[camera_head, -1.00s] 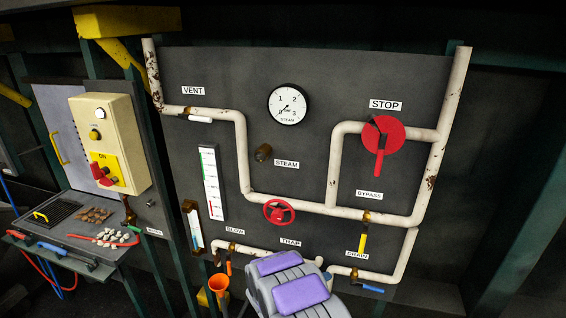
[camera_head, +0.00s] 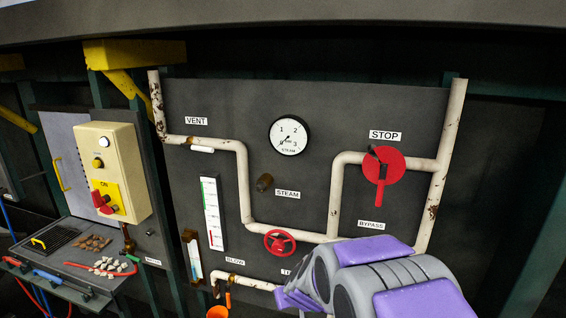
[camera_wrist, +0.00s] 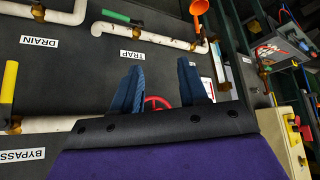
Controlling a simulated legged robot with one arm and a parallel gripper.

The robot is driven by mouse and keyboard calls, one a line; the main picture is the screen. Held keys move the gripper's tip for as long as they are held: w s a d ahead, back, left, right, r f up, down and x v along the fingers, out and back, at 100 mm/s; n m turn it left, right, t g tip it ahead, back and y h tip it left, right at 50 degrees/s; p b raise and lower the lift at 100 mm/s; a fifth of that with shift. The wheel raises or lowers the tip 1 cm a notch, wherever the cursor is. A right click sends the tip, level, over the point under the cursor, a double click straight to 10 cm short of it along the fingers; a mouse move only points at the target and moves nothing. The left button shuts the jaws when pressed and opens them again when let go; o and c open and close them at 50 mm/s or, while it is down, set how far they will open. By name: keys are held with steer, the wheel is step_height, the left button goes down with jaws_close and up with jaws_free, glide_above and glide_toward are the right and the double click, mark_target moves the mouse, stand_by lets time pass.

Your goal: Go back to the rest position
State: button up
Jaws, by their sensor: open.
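My gripper (camera_wrist: 163,85) is open and empty in the wrist view, its two blue fingers apart. The red handwheel (camera_wrist: 155,103) shows behind the gap between them, away from the fingers. In the head view my purple and grey arm is at the lower right, in front of the panel (camera_head: 300,195). It hides the drain valve and most of the trap label there. The fingertips are hard to make out in that view. Nothing is in my grip.
White pipes (camera_head: 243,185) run across the panel. A red stop disc (camera_head: 383,168) with its handle hanging down is at the right. The red handwheel (camera_head: 280,243) sits low in the middle. A cream switch box (camera_head: 112,175) and a cluttered shelf (camera_head: 60,275) are at the left.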

steer(key=s+d+r+m+g, duration=0.1)
steer(key=s+d, duration=0.3)
steer(key=s, duration=0.9)
steer(key=s+d+r+m+g+h, duration=0.1)
steer(key=s+d+r+g, duration=0.3)
steer(key=s, duration=0.9)
steer(key=s+d+r+m+g+h, duration=0.1)
steer(key=s+d+r+m+g, duration=0.1)
steer(key=s, duration=1.1)
steer(key=d+g, duration=0.1)
steer(key=d, duration=0.1)
steer(key=shift+s+d+r, duration=0.35)
steer(key=shift+s, duration=0.05)
